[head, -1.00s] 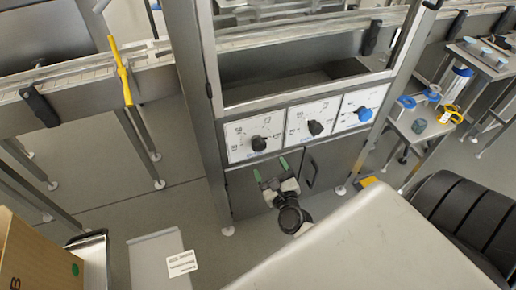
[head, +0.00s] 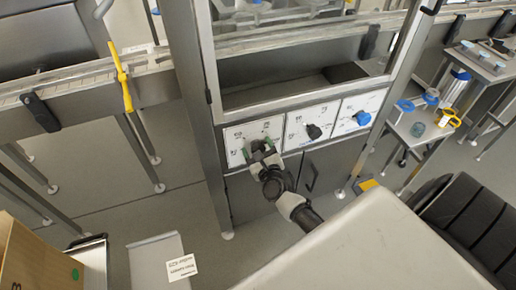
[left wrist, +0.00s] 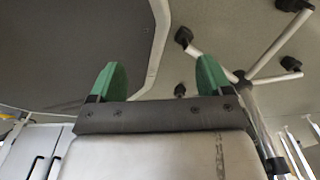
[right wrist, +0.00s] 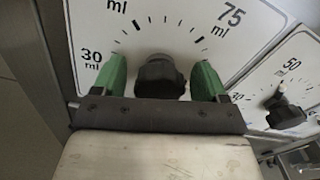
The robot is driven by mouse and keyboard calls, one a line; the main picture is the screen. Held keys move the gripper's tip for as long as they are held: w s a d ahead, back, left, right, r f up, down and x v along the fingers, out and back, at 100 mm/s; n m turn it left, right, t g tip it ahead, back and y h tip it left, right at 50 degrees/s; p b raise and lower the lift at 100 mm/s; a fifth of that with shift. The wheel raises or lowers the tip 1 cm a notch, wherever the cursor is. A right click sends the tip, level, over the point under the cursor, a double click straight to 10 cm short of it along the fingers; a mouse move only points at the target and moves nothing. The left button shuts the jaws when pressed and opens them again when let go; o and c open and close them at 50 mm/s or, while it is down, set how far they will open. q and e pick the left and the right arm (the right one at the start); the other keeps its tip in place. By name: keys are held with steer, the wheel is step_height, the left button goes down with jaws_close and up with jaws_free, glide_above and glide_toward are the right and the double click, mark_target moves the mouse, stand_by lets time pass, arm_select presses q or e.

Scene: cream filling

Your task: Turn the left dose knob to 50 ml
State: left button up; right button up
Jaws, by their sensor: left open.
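The left dose knob (right wrist: 158,78) is black and sits on a white dial panel (right wrist: 170,18). The right wrist view shows its "30 ml" and "75" marks, and another number is cut off at the top. Which mark the knob points to cannot be told. My right gripper (right wrist: 161,82) has its green fingers either side of the knob, with small gaps; in the head view the gripper (head: 257,148) covers most of the knob. My left gripper (left wrist: 158,78) is open and empty in the left wrist view, away from the panel.
A middle black knob (head: 314,131) and a blue knob (head: 363,118) sit on panels to the right. A side table with blue and yellow items (head: 449,117) stands at the right. A cardboard box (head: 35,258) is at lower left.

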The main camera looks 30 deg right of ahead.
steer(key=c, duration=0.9)
